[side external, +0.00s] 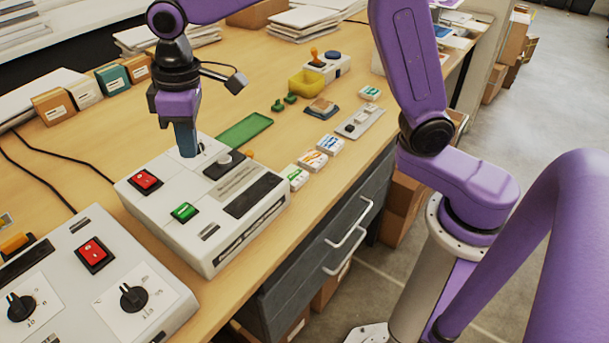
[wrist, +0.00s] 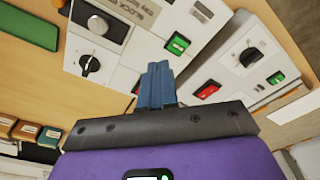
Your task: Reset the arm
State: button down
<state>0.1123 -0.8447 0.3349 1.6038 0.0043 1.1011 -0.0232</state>
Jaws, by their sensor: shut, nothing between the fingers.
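My gripper (side external: 187,150) points down over the back part of a white laminator box (side external: 225,235) in the side external view. Its blue fingers are together with nothing between them; they also show in the wrist view (wrist: 157,72). The fingertips overlap the machine's top near a white dial plate, and I cannot tell whether they touch it. The box carries a red rocker switch (side external: 146,181), a green rocker switch (side external: 184,212) and a dark knob on a plate, seen in the wrist view (wrist: 90,64).
A second control box (side external: 75,290) with a red switch and dials stands at the front left. A green tray (side external: 243,131), small cartons (side external: 330,145) and a yellow bin (side external: 309,83) lie behind and to the right. Small boxes (side external: 113,78) line the back left. Bare wood shows between them.

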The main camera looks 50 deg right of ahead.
jog(key=s+d+f+n, duration=0.2)
jog(key=s+d, duration=0.8)
jog(key=s, duration=0.3)
jog(key=s+d+f+n, duration=0.2)
jog(key=s+d, duration=0.8)
jog(key=s, duration=0.3)
jog(key=shift+s+f+g, duration=0.3)
jog(key=shift+s, duration=0.1)
